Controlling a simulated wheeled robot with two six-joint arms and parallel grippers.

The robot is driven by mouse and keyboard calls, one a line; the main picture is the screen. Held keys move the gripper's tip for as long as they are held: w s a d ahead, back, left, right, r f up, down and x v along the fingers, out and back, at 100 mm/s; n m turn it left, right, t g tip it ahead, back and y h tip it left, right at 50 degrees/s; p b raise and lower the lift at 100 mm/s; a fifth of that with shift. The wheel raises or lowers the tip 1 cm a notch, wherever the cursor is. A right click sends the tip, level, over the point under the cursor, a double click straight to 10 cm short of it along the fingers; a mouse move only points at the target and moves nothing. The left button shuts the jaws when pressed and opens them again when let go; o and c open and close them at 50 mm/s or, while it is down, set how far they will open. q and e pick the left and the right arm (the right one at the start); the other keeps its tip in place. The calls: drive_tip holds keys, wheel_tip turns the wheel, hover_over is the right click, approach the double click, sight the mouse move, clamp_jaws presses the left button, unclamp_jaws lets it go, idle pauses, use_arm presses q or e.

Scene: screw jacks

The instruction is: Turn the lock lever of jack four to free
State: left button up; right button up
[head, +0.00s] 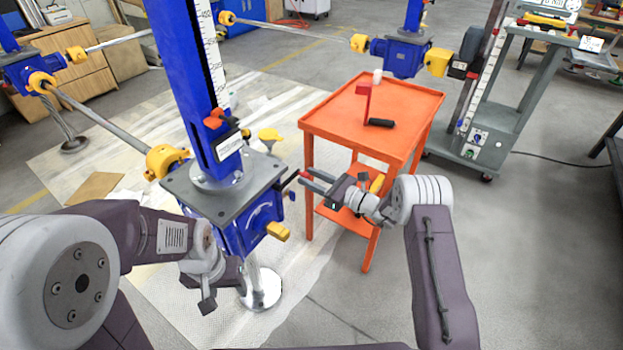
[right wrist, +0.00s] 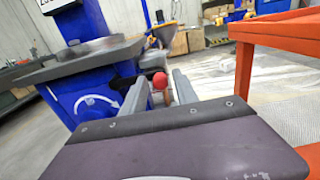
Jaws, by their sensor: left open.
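The nearest blue screw jack (head: 245,230) stands in front of me with a grey top plate and a white curved mark on its blue gearbox; no number is readable. A lever with a red ball knob (right wrist: 160,80) sticks out at its right side. My right gripper (head: 308,183) is open beside the plate's right corner. In the right wrist view the knob shows between its two grey fingers; I cannot tell whether they touch it. My left gripper (head: 222,291) is open and empty, low in front of the jack.
An orange cart (head: 335,133) with a red part and a black-handled tool on top stands close to the right gripper. Other blue jacks (head: 397,57) and connecting shafts (head: 95,120) stand behind and left.

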clamp_jaws()
idle(1.2)
